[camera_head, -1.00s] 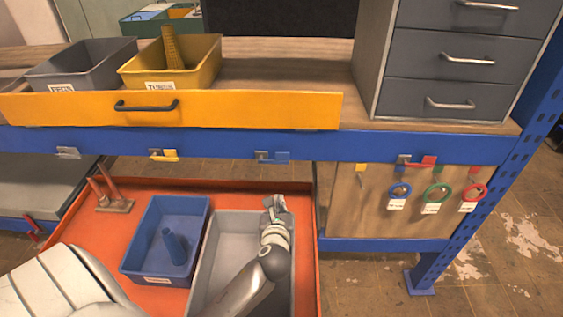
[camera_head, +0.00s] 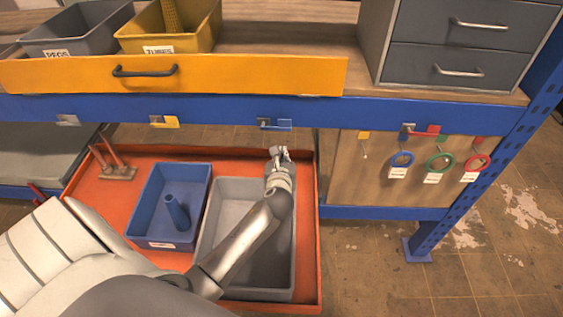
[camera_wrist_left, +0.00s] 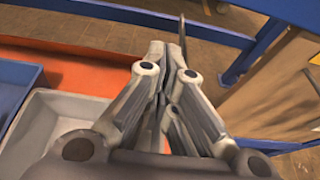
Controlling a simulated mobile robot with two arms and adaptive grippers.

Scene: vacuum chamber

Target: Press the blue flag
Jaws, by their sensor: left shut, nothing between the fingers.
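The blue flag (camera_head: 275,124) is a small blue tab on a grey mount on the front of the blue shelf beam. My left gripper (camera_head: 278,153) is just below the flag in the head view, above the far end of the grey bin, with a small gap between them in the picture. In the left wrist view its fingers (camera_wrist_left: 168,55) are together with nothing between them. A thin dark upright strip stands right beside the fingertips there; I cannot tell whether it is the flag. My right gripper is not in view.
A yellow flag (camera_head: 164,121) and a red flag (camera_head: 425,131) sit on the same beam (camera_head: 220,110). Below are an orange tray (camera_head: 105,190), a blue bin (camera_head: 150,205) and a grey bin (camera_head: 230,190). Coloured rings hang on the board (camera_head: 350,185) to the right.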

